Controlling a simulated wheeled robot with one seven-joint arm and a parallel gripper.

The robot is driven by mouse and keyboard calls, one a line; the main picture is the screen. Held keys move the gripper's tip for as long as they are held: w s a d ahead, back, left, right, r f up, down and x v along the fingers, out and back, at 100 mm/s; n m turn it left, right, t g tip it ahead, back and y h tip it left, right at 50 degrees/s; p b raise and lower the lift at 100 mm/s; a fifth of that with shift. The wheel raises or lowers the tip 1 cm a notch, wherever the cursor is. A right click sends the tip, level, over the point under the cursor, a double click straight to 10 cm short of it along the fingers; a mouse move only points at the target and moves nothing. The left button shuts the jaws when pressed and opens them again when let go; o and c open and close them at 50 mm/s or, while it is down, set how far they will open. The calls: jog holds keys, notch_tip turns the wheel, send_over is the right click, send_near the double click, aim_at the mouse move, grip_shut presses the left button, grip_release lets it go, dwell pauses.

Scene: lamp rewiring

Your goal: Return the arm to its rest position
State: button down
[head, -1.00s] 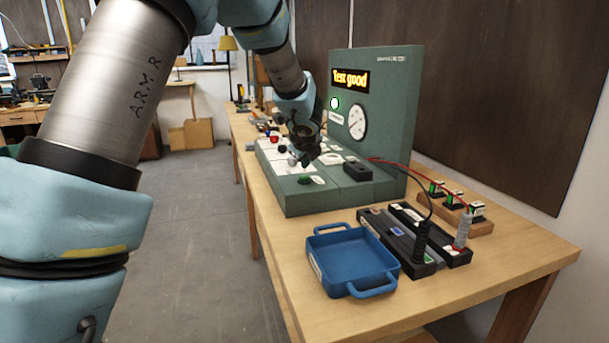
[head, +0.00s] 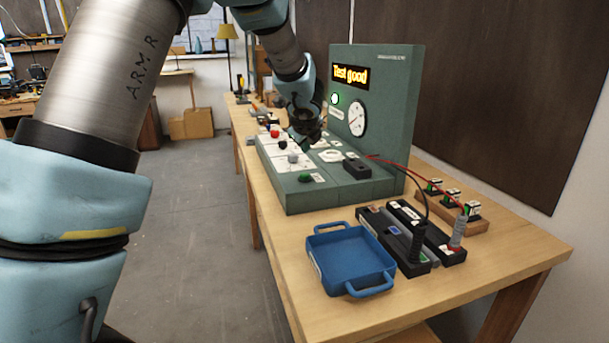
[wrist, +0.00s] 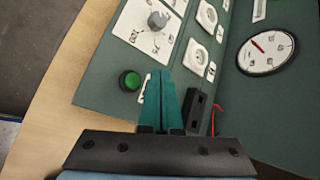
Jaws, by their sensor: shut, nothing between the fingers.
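My gripper (head: 306,144) is shut and empty, held above the green test panel's sloping deck in the head view. In the wrist view its teal fingers (wrist: 160,100) are together, over the deck beside a green button (wrist: 130,81) and a grey knob (wrist: 157,20). No contact with the panel can be made out. The test panel (head: 385,105) stands upright on the bench, with a lit "Test good" display (head: 350,75), a lit green lamp (head: 334,98) and a round dial (head: 357,118).
A blue tray (head: 350,262) sits at the bench's front. Beside it black holders carry a black probe (head: 417,243) and a grey-red probe (head: 458,233) with leads. Small blocks (head: 452,197) stand on a wooden strip at right. The floor (head: 195,230) left of the bench is clear.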

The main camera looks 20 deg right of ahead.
jog(key=s+a+f+n+g+y, duration=0.1)
jog(key=a+n+y, duration=0.1)
jog(key=a+n, duration=0.75)
jog(key=s+a+f+n+g+y, duration=0.15)
jog(key=a+n, duration=0.25)
jog(key=a, duration=1)
jog(key=s+a+f+n+g, duration=0.2)
jog(key=s+a+n, duration=0.6)
jog(key=s+a+f+n+g, duration=0.2)
jog(key=s+a+n, duration=0.6)
jog(key=s+n, duration=0.1)
jog(key=shift+s+a, duration=0.3)
